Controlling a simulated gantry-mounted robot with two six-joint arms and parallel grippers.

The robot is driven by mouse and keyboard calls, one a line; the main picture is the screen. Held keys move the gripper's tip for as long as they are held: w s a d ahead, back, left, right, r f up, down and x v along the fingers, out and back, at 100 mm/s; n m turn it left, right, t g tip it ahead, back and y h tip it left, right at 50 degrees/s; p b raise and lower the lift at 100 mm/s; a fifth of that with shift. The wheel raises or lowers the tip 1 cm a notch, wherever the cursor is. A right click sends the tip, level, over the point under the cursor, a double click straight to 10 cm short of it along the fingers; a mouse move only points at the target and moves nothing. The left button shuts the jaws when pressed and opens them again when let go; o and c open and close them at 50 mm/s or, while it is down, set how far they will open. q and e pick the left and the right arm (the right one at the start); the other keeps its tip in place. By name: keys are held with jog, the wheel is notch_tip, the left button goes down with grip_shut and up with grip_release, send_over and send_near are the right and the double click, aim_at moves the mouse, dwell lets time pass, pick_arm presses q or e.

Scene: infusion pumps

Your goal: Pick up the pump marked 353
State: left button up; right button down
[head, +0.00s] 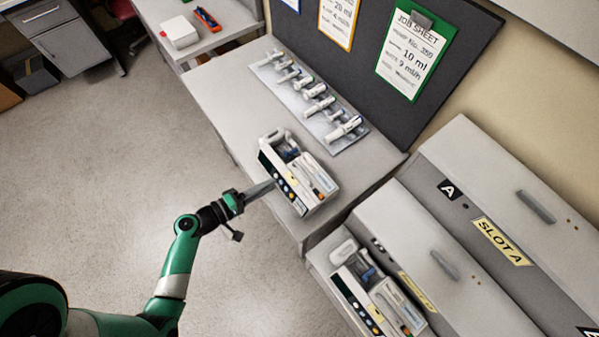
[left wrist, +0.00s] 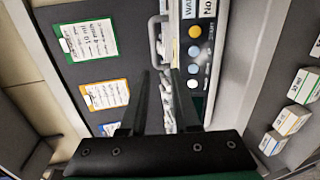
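A white pump with a dark front panel and round coloured buttons (head: 318,180) sits on the grey worktop near its front right corner. Its panel also shows in the left wrist view (left wrist: 194,50), with a grey handle (left wrist: 154,40) beside it. No number is legible on it. A second, similar pump (head: 352,292) sits lower down in front of the cabinets, partly cut off by the frame. My left gripper (head: 272,186) is at the front panel side of the worktop pump. In the wrist view its fingers (left wrist: 162,75) are apart with nothing held between them. My right gripper is not in view.
A rack of syringes (head: 310,95) lies behind the pump along the dark board. A green-framed job sheet (head: 408,55) hangs there. Grey cabinets with SLOT A (head: 502,241) stand at the right. The worktop's left part (head: 228,90) is clear.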

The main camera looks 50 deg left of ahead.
aim_at(301, 168)
pick_arm(q)
jog(key=x, duration=0.6)
jog(key=shift+w+a+r, duration=0.15)
jog(key=shift+w+r, duration=0.2)
jog(key=shift+w, duration=0.1)
jog(key=x, duration=0.2)
jog(key=d+x, duration=0.1)
jog(key=x, duration=0.2)
jog(key=shift+w+r, duration=0.1)
jog(key=shift+r, duration=0.1)
jog(key=shift+c, duration=0.3)
grip_shut()
dwell(0.4)
jog(key=shift+a+r, duration=0.1)
jog(key=shift+r, duration=0.05)
